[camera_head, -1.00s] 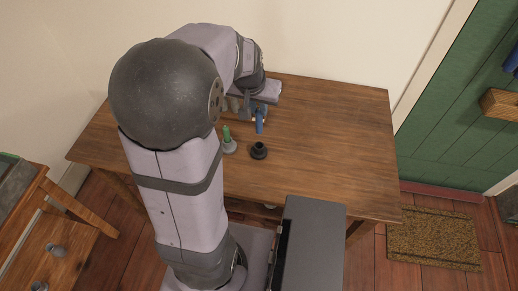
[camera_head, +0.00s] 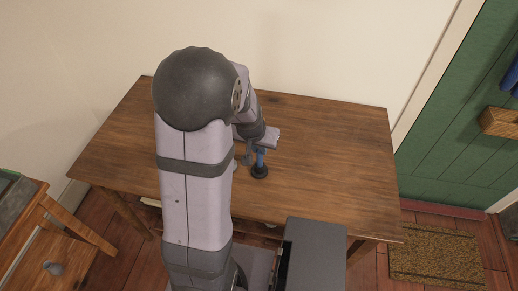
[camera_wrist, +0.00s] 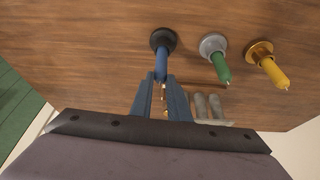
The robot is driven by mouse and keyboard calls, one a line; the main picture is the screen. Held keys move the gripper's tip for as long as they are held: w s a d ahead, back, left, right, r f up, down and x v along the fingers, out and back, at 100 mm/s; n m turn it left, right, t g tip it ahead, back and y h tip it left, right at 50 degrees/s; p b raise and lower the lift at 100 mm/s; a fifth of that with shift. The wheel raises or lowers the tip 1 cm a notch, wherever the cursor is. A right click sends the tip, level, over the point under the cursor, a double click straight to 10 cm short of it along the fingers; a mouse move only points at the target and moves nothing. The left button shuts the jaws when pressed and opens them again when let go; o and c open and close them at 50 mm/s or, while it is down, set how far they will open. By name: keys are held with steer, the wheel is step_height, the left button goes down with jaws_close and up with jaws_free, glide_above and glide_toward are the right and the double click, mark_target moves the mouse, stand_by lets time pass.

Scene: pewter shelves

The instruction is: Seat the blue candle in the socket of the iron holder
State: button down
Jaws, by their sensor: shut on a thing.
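The blue candle (camera_head: 260,157) is between the fingers of my gripper (camera_head: 261,146), which is shut on it. It also shows in the wrist view (camera_wrist: 161,64), where the fingers (camera_wrist: 163,88) grip its near end. The iron holder (camera_head: 260,172) is a dark round base on the table. In the wrist view the holder (camera_wrist: 164,38) lies in line with the candle's far end. The candle's lower end meets the socket in both views. I cannot tell whether it is inside or just above it.
In the wrist view a green candle (camera_wrist: 222,70) stands in a grey holder (camera_wrist: 212,43), and a yellow candle (camera_wrist: 275,74) in a brass holder (camera_wrist: 260,50). Grey cylinders (camera_wrist: 208,108) lie beside my fingers. The wooden table (camera_head: 335,150) is clear to the right.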

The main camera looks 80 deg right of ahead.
steer(key=shift+f, duration=0.5)
steer(key=shift+f, duration=0.15)
steer(key=c, duration=1.7)
jaws_free()
steer(key=shift+a+r, duration=0.1)
steer(key=shift+r, duration=0.45)
steer(key=v, duration=1.1)
steer(key=shift+r, duration=0.15)
